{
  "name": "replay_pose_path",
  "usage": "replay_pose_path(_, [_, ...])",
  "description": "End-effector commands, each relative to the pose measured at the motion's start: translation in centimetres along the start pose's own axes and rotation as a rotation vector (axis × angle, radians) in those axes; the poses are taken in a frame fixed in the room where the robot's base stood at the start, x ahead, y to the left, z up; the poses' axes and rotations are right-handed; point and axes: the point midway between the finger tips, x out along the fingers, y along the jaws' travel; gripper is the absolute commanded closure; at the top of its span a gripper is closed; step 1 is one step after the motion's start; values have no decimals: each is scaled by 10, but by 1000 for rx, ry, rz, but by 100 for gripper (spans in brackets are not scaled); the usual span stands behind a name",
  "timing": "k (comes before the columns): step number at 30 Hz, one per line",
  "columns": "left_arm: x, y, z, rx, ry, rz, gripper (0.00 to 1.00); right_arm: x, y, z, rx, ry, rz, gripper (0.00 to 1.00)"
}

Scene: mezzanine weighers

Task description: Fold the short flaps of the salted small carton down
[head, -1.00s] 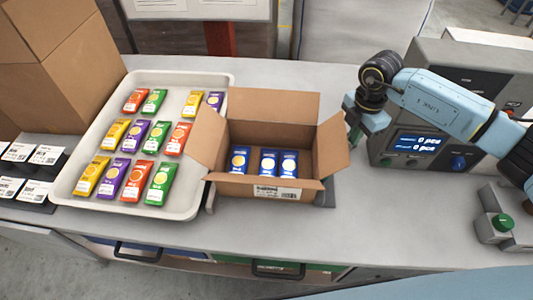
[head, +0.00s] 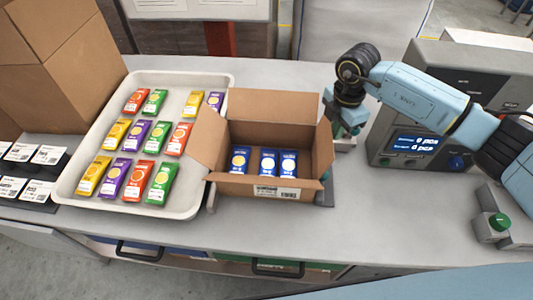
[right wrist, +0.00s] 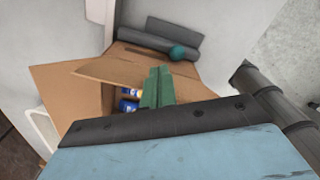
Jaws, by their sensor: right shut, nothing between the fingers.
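The small brown carton (head: 228,186) stands open on the bench with several blue packets (head: 268,162) inside. Its left short flap (head: 208,137) leans outward. Its right short flap (head: 323,150) stands roughly upright. The long back flap (head: 275,104) is up. My right gripper (head: 338,128) is shut and empty, just outside the right short flap and close against it; I cannot tell if they touch. In the right wrist view its green fingers (right wrist: 157,88) lie over the carton's edge, beside a brown flap (right wrist: 112,71). My left gripper is out of view.
A cream tray (head: 68,197) with rows of coloured packets stands left of the carton. A weigher with a lit display (head: 415,143) stands to the right, with a green button (head: 499,222) nearer the front. A tall brown box (head: 75,90) is at the back left. Bench in front is clear.

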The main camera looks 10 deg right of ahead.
Motion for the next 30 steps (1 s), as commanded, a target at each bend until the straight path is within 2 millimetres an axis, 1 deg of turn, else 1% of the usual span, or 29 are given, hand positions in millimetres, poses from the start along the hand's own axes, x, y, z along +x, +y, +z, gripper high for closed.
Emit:
replay_pose_path(1, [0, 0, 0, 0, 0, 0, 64, 6, -2, -4, -5, 2, -14, 100])
replay_pose_path(12, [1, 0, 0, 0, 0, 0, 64, 3, 15, -35, -5, 3, -14, 100])
replay_pose_path(25, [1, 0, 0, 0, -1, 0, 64, -1, 20, -38, -2, 1, -6, 100])
replay_pose_path(30, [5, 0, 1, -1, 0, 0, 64, 1, 25, -46, -3, 2, -5, 100])
